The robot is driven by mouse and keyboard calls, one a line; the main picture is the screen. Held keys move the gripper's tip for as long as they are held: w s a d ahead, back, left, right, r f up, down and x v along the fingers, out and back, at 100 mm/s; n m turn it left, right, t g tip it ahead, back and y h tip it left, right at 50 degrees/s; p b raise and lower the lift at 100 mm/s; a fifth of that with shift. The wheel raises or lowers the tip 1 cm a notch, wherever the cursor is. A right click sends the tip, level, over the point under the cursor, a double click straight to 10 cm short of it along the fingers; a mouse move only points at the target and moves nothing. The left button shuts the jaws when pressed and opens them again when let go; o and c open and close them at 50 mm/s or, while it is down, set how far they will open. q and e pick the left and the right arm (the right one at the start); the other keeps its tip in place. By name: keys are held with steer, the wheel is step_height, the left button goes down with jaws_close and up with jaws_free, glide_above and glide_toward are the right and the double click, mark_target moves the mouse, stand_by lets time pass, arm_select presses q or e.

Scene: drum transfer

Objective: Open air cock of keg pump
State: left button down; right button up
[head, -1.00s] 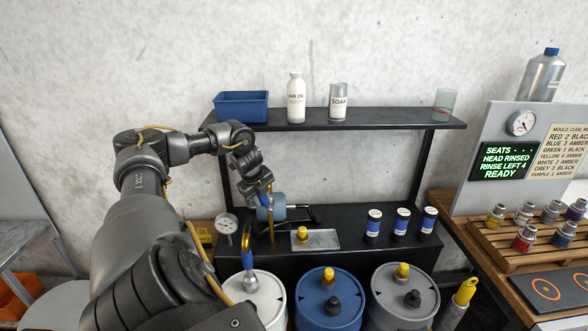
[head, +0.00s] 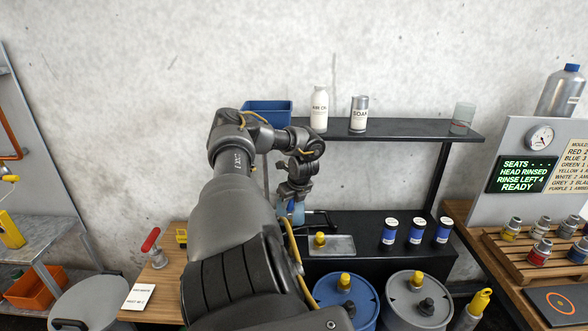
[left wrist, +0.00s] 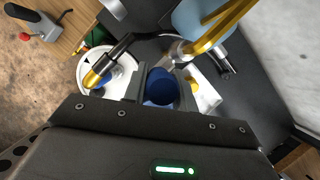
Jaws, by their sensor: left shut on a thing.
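My left gripper (head: 292,190) reaches down to the light-blue keg pump (head: 297,213) on the black bench; my own arm hides much of the pump in the head view. In the left wrist view the gripper (left wrist: 160,92) is shut on a dark-blue round knob (left wrist: 160,87), which seems to be the pump's air cock. Part of the light-blue pump body (left wrist: 195,15) shows above it, beside a gold tube (left wrist: 222,28). Whether the knob is turned cannot be told. My right gripper is not in view.
A blue drum (head: 345,300) and a grey drum (head: 420,300) stand before the bench. A white drum (left wrist: 122,66) shows below the gripper in the left wrist view.

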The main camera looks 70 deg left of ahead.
arm_select(q)
steer(key=shift+a+r, duration=0.1)
steer(key=c, duration=1.1)
jaws_free()
steer(key=shift+w+r, duration=0.1)
steer(key=shift+r, duration=0.05)
steer(key=b+v, duration=0.1)
steer(key=v, duration=0.9)
steer(key=shift+r+b, duration=0.15)
steer(key=shift+b, duration=0.15)
